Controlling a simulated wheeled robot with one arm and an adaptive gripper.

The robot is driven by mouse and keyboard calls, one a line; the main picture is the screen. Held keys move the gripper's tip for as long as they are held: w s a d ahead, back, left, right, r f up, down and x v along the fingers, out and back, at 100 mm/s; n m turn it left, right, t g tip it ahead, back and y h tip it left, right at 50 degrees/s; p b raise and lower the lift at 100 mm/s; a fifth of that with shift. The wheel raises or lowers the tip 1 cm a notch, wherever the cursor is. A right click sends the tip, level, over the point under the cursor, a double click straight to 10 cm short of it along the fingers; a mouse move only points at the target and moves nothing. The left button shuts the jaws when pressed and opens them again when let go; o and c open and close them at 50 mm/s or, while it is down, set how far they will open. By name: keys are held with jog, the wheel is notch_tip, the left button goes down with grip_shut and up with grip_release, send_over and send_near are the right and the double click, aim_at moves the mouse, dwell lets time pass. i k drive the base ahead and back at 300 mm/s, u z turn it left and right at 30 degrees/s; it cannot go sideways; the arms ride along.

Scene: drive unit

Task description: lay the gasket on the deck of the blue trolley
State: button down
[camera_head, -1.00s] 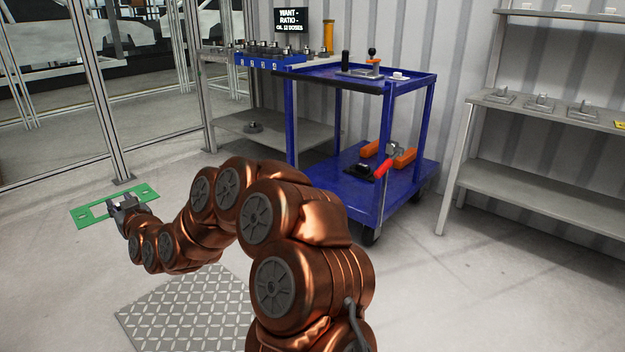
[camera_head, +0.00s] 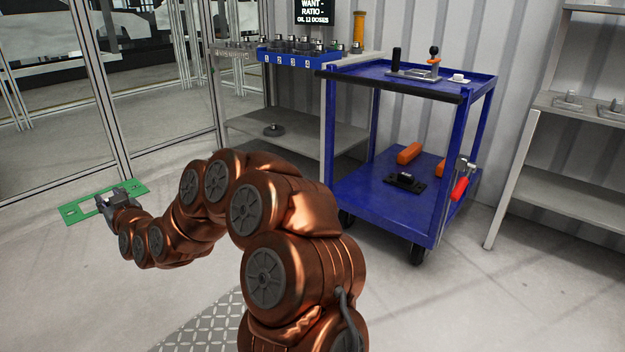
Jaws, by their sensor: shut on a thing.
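The gasket is a flat green rectangular plate (camera_head: 78,211) with cut-outs, at the left of the head view. My gripper (camera_head: 112,197) is shut on it and partly covers its middle. The gasket appears level and held away from the trolley, over the floor side near the glass partition. The blue trolley (camera_head: 392,91) stands right of centre, with a top tray and a lower deck (camera_head: 362,187). On the lower deck lie orange blocks (camera_head: 409,153) and a black fixture (camera_head: 404,181).
The trolley top carries a toggle fixture (camera_head: 420,74) and a small white piece (camera_head: 459,78). A grey bench (camera_head: 300,135) with a blue rack (camera_head: 290,59) stands behind left. Grey shelving (camera_head: 575,195) stands at the right. The floor before the trolley is clear.

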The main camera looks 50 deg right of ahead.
aim_at(388, 199)
jog(key=i, duration=2.45)
jog(key=z, duration=2.8)
jog(key=i, duration=1)
